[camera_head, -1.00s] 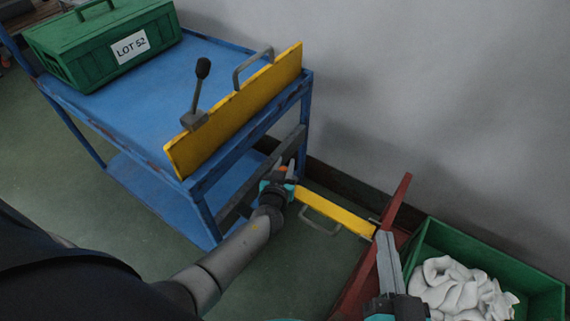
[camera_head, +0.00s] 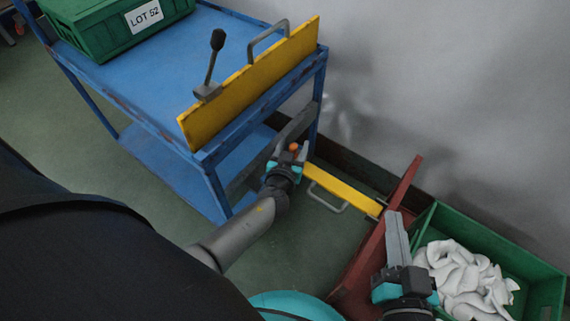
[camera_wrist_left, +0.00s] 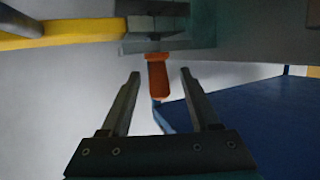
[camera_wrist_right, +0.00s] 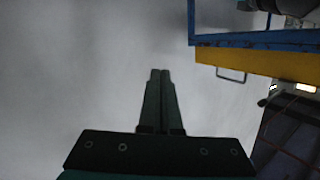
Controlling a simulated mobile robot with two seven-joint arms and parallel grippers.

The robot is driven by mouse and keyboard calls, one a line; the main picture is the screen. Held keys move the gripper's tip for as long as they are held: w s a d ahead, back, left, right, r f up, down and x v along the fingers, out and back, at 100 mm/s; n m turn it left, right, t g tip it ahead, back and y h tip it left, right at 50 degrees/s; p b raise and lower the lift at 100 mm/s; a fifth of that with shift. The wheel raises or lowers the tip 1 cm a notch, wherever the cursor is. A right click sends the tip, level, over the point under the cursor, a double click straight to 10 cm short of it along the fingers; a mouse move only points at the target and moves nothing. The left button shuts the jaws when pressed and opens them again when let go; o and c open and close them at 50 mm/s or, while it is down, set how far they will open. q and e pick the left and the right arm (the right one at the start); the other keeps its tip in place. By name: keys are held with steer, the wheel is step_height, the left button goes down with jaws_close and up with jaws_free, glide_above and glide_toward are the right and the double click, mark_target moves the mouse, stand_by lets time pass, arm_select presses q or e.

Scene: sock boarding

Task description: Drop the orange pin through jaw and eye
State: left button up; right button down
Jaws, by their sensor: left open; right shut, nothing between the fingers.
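The orange pin (camera_head: 293,147) shows as a small orange spot at my left gripper (camera_head: 292,152), beside the blue cart's lower corner. In the left wrist view the pin (camera_wrist_left: 158,80) sticks out from a grey bracket (camera_wrist_left: 155,22), between and just beyond the spread fingers. The left gripper is open, with gaps on both sides of the pin. A yellow bar (camera_head: 342,187) runs from there to a red board; it also meets the bracket in the left wrist view (camera_wrist_left: 70,38). Jaw and eye cannot be told apart. My right gripper (camera_head: 393,218) is shut and empty above the red board.
The blue cart (camera_head: 150,75) carries a yellow panel (camera_head: 250,80) with handle and lever, and a green LOT 52 box (camera_head: 100,32). A red board (camera_head: 375,245) and a green crate (camera_head: 535,270) of white socks (camera_head: 465,280) stand right. The wall is close behind.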

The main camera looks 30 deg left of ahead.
arm_select(q)
steer(key=p+v, duration=0.1)
steer(key=v, duration=1.2)
steer(key=shift+p, duration=0.35)
arm_select(e)
steer(key=shift+w+d+f+g+h, duration=0.1)
steer(key=shift+d+f+g+h, duration=0.35)
steer(key=shift+d+g, duration=0.3)
steer(key=shift+w+d+f+g+h, duration=0.1)
steer(key=shift+d+f+g+h, duration=0.35)
steer(key=shift+g, duration=0.5)
arm_select(q)
steer(key=shift+d+r, duration=0.1)
steer(key=shift+r, duration=0.05)
